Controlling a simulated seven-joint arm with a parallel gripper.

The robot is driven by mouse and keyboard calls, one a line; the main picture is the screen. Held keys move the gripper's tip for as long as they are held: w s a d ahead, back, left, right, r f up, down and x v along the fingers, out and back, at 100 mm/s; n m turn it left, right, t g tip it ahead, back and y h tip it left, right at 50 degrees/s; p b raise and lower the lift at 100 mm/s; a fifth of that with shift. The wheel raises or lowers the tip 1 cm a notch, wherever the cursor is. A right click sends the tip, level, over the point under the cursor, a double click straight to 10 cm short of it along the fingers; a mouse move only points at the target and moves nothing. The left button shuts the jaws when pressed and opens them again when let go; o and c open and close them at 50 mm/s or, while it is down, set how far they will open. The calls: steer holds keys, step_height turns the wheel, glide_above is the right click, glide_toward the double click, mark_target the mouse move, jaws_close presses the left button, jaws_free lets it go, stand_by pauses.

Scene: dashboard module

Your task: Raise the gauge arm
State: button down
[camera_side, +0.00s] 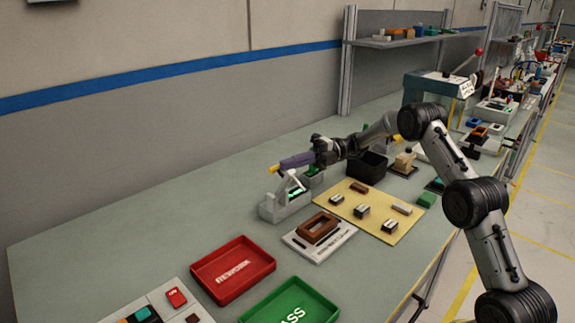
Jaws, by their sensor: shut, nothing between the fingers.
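A light grey gauge stand (283,206) sits on the bench left of the tan mat, with a pale upright part rising from it and a small green patch on it. Which piece of it is the gauge arm is too small to tell. My gripper (272,169), with a purple body and yellow-orange tips, is shut and empty. It lies roughly level just above and behind the stand in the picture and points left. I cannot tell whether its tips touch the stand. My wrist and gripper hide part of the area behind the stand.
A tan mat (357,224) with several small blocks lies to the right, by a black bin (367,167). A red tray (233,267) and green tray (290,306) lie nearer. The bench's left side is clear.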

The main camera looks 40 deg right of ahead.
steer(key=r+v, duration=0.1)
steer(key=v, duration=0.8)
steer(key=s+a+r+n+g+h, duration=0.1)
steer(key=s+a+r+n+g, duration=0.1)
steer(key=a+r, duration=0.45)
steer(key=s+a+r+n+g+h, duration=0.1)
steer(key=s+a+r+n+g, duration=0.15)
steer(key=a+r, duration=0.45)
steer(key=s+a+r+n+h, duration=0.2)
steer(key=s+a+n, duration=0.25)
steer(key=s, duration=0.25)
steer(key=s+a+r+n+h, duration=0.2)
steer(key=s+a+n+h, duration=0.1)
steer(key=s+a, duration=0.3)
steer(key=s+d+f+n+t+h, duration=0.1)
steer(key=s+f+n+h, duration=0.25)
steer(key=s+n, duration=0.35)
steer(key=s+d+f+n+t+h, duration=0.15)
steer(key=s+f+n, duration=0.25)
steer(key=s, duration=0.5)
steer(key=s+d+f+n+t+h, duration=0.2)
steer(key=d+f+n+h, duration=0.3)
steer(key=n, duration=1)
steer(key=d+f+t, duration=0.1)
steer(key=d+f, duration=0.1)
steer(key=d, duration=0.1)
steer(key=shift+f+n, duration=0.35)
steer(key=shift+n, duration=0.05)
